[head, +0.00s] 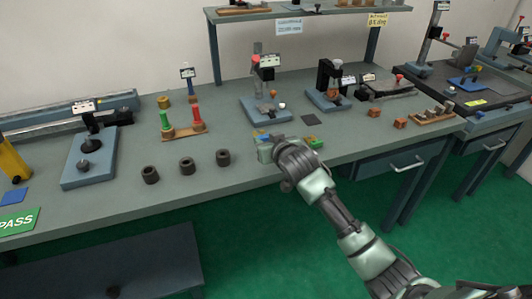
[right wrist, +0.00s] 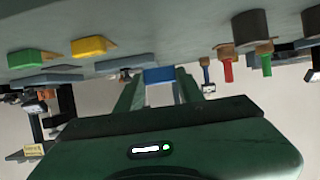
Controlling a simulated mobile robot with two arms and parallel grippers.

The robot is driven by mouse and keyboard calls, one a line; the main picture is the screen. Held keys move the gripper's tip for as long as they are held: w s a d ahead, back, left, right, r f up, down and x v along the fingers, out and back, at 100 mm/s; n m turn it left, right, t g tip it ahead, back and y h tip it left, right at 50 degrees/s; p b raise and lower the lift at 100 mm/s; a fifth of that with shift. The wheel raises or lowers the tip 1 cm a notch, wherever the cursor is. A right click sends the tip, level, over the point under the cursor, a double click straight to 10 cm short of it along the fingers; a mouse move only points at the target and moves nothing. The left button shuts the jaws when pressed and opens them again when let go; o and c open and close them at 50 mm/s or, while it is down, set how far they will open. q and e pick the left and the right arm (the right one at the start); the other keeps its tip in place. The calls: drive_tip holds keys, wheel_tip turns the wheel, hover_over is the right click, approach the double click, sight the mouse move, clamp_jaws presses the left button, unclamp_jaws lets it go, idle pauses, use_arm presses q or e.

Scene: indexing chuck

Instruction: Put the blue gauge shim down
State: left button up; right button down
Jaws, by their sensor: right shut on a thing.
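The blue gauge shim (right wrist: 158,75) is a small flat blue piece between the fingertips of my right gripper in the right wrist view. My right gripper (right wrist: 159,88) is shut on it. The shim cannot be told clearly there. The wrist view is upside down, with the bench top above. My left gripper is not in view.
A green block (right wrist: 33,58) and a yellow block (right wrist: 92,46) lie near the gripper. Several dark rings (head: 187,165) stand to the left. A dark square pad (head: 312,119) lies behind. Gauge stands (head: 265,108) stand further back. Some bench top is clear between them.

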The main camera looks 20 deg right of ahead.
drive_tip(key=shift+f, duration=2.45)
drive_tip(key=c, duration=0.9)
unclamp_jaws()
drive_tip(key=shift+f, duration=0.15)
drive_tip(key=v, duration=1.2)
